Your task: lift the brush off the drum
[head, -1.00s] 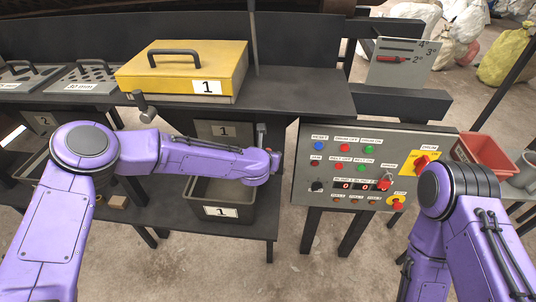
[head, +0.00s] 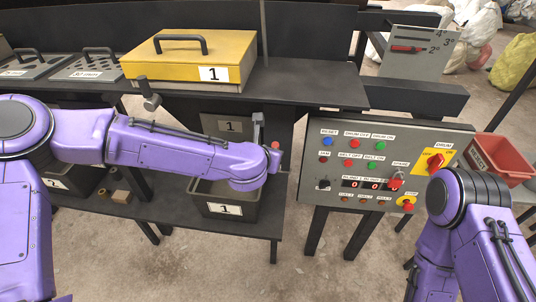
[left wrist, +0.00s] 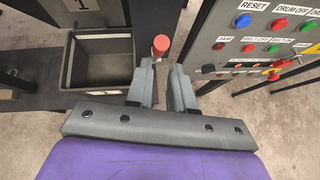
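I cannot make out the brush or the drum in these views. A red knob (left wrist: 160,45) stands just beyond the fingertips of my left gripper (left wrist: 162,72) in the left wrist view, roughly in line with the gap between them. The two grey fingers are apart, with nothing seen held. In the head view, my left arm reaches from the left to beside the control panel, and the small red knob (head: 276,145) shows near its tip; the fingers there are mostly hidden by the arm. My right arm is at the lower right, its gripper out of view.
The grey control panel (head: 312,190) with several buttons stands right of my left gripper. A bin labelled 1 (head: 222,208) sits below my left arm. A yellow box (head: 175,62) is on the dark shelf. A scale plate with a red pointer (head: 408,49) stands behind the panel.

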